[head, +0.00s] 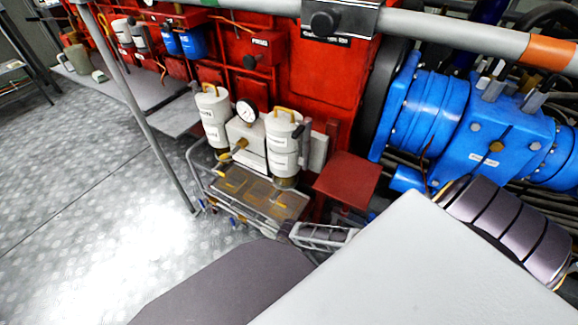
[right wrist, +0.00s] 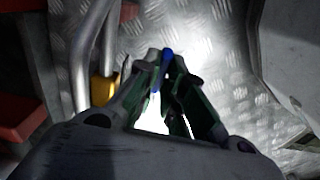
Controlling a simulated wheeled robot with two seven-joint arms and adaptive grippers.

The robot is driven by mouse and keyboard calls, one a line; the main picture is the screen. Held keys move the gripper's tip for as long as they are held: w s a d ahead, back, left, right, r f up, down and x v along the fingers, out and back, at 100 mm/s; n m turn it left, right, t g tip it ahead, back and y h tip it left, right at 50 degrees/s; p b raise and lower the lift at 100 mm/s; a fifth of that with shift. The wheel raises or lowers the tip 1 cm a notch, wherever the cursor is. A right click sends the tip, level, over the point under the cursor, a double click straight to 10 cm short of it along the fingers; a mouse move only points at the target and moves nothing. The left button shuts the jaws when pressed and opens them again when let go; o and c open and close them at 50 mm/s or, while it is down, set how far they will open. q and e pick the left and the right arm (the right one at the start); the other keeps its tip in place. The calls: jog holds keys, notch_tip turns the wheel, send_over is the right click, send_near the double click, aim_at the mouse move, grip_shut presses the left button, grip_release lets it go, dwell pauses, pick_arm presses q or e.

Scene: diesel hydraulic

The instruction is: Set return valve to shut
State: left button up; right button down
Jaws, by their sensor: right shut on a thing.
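In the right wrist view my right gripper (right wrist: 165,64) is closed around a small blue handle (right wrist: 166,56). Its tip shows between the fingertips, and the rest is hidden by the fingers. I cannot read a label that tells whether this is the return valve. In the head view several small valves with blue handles (head: 202,205) sit low at the front of a tubular frame (head: 196,168) below the white filter canisters (head: 284,147). My left gripper is not in view.
A red engine block (head: 325,75) and a blue pump housing (head: 510,135) stand behind. A pressure gauge (head: 247,111) sits between the canisters. A grey post (head: 150,130) rises left of the frame. The tread-plate floor (head: 90,200) at left is clear. A yellow part (right wrist: 103,88) is beside my gripper.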

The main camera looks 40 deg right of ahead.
jog(key=shift+w+a+r+g+p, duration=0.2)
jog(key=shift+w+r+g+p, duration=0.15)
jog(key=shift+g, duration=0.25)
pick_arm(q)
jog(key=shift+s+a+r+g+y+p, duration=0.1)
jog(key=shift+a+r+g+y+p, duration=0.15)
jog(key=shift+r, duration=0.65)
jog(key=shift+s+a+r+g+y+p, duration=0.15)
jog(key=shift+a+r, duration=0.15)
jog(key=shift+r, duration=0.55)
pick_arm(e)
jog(key=shift+w+a+r+g+h, duration=0.1)
jog(key=shift+w+r+g+h, duration=0.15)
jog(key=shift+g+h, duration=0.25)
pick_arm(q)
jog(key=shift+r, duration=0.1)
pick_arm(e)
jog(key=c, duration=1.5)
grip_release()
jog(key=shift+w+r, duration=0.1)
jog(key=shift+r, duration=0.15)
jog(key=shift+w+a+r, duration=0.15)
jog(key=shift+w+r, duration=0.25)
jog(key=shift+r, duration=1.5)
jog(key=shift+w+a+r, duration=0.2)
jog(key=shift+w+r, duration=0.15)
jog(key=shift+r, duration=1.5)
jog(key=shift+w+a+r, duration=0.15)
jog(key=shift+w+r, duration=0.25)
jog(key=shift+r, duration=1.5)
